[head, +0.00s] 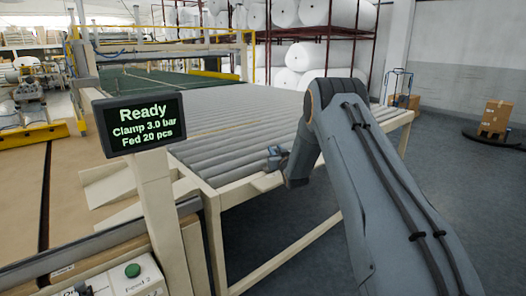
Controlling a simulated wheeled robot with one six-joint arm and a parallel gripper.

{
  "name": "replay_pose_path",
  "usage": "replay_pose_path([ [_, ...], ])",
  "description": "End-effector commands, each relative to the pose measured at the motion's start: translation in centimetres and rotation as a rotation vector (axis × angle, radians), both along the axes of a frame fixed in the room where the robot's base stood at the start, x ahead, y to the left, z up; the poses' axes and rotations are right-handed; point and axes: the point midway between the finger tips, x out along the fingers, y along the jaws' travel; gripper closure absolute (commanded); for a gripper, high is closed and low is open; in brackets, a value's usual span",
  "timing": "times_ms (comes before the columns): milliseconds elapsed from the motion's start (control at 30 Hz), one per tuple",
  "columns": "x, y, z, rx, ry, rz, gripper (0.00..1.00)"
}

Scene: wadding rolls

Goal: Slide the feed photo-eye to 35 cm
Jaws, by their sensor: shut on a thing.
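My gripper (277,158) is at the near edge of the roller table (225,120), small and partly hidden by my own wrist. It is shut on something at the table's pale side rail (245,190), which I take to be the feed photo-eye. The photo-eye itself cannot be made out apart from the jaws. No centimetre scale can be read here, so its position along the rail cannot be told.
A display (143,122) on a pale post reads "Ready, Clamp 3.0 bar, Fed 20 pcs". A green button (132,270) sits on a panel below it. White wadding rolls (310,55) fill a rack behind. Cardboard boxes (495,117) stand far right.

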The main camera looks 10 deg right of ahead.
Motion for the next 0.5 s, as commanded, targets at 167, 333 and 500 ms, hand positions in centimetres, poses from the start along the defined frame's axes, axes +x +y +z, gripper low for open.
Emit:
replay_pose_path([
  [167, -0.1, -0.46, 0.11, -0.003, -0.001, -0.006, 1.0],
  [333, -0.09, -0.44, 0.11, -0.003, -0.001, -0.005, 0.74],
  [500, -0.08, -0.37, 0.09, -0.002, -0.001, -0.005, 0.57],
])
